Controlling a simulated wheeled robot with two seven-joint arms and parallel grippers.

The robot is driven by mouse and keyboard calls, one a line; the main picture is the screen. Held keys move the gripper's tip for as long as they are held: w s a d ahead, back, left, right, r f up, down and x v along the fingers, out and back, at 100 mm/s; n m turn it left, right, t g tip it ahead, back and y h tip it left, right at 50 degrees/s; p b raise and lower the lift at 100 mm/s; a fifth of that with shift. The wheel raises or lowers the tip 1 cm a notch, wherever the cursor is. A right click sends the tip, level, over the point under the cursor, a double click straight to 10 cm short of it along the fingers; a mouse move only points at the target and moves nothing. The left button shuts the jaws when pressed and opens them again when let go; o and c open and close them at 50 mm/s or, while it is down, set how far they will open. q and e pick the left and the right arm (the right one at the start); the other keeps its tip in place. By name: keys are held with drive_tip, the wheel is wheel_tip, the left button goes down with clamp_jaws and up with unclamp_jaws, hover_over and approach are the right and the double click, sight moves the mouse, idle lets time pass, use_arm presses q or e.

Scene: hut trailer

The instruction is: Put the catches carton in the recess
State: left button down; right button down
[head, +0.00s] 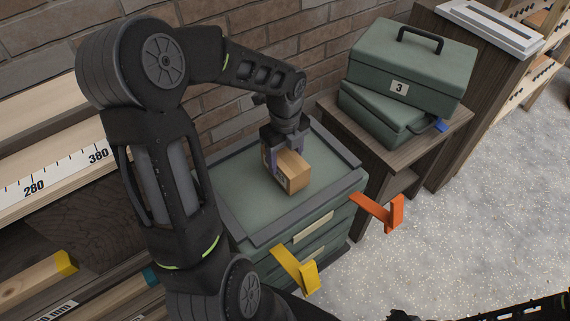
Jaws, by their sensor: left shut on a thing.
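The catches carton (294,173) is a small brown cardboard box with a pale label on its left side. My left gripper (284,158) is shut on it from above. The carton is at the green top of a drawer cabinet (240,196), inside the grey raised rim that borders the top. I cannot tell whether the carton's underside touches the surface. The rimmed top looks like a shallow recess. My right gripper does not show clearly; only a dark piece of my arm is at the bottom right edge.
Two green metal boxes, the upper one (414,65) marked 3, are stacked on a wooden stand (452,126) to the right. A brick wall (280,40) stands behind. Speckled floor is clear at right.

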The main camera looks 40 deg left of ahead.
sight(285, 156)
use_arm(q)
drive_tip(key=shift+f, duration=1.35)
drive_tip(key=shift+f, duration=0.2)
drive_tip(key=shift+c, duration=2.1)
unclamp_jaws()
drive_tip(key=shift+r, duration=0.1)
wheel_tip(285, 156, up, 12)
drive_tip(key=shift+r+p, duration=0.1)
drive_tip(key=shift+p, duration=0.65)
